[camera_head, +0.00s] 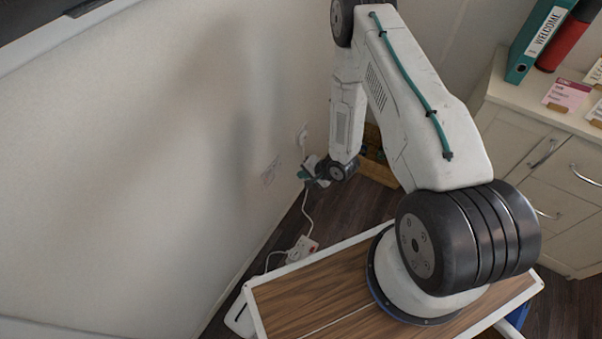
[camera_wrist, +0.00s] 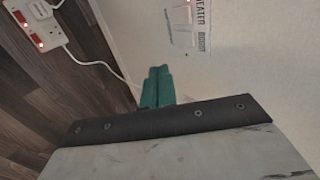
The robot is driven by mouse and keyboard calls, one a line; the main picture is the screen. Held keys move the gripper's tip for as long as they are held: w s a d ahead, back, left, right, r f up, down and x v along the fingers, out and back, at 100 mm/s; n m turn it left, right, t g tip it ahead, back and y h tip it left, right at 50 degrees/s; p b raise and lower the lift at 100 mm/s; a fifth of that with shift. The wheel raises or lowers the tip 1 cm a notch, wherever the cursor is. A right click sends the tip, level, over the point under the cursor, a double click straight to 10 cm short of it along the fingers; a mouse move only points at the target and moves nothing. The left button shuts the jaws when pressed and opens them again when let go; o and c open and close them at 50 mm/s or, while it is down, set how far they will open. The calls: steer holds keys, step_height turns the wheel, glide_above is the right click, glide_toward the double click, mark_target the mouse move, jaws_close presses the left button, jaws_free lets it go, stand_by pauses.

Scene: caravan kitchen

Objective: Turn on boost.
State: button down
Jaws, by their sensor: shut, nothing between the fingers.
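A white switch plate (camera_wrist: 179,24) is on the cream wall at the top of the wrist view. Beside it are the printed words HEATER and BOOST (camera_wrist: 203,43), turned sideways. The plate is partly cut off by the frame, and I cannot tell the switch positions. In the head view the plate (camera_head: 270,172) is small on the wall, to the left of my gripper (camera_head: 306,172). In the wrist view my gripper (camera_wrist: 158,86) has its teal fingers together and empty. The fingers point toward the wall below the plate, and I see no contact with the switch.
A white power strip (camera_wrist: 38,25) with red switches lies on the dark wood floor, its cable running along the wall. A wall socket (camera_head: 302,137) with a plug is behind my gripper. A wooden crate (camera_head: 378,172) and cream cabinet (camera_head: 520,145) stand to the right.

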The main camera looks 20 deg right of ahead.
mark_target(277, 170)
steer(key=w+a+r+x, duration=0.1)
steer(key=x, duration=0.9)
steer(key=shift+w+a+r, duration=0.15)
steer(key=shift+w+r, duration=0.1)
steer(key=shift+w, duration=0.05)
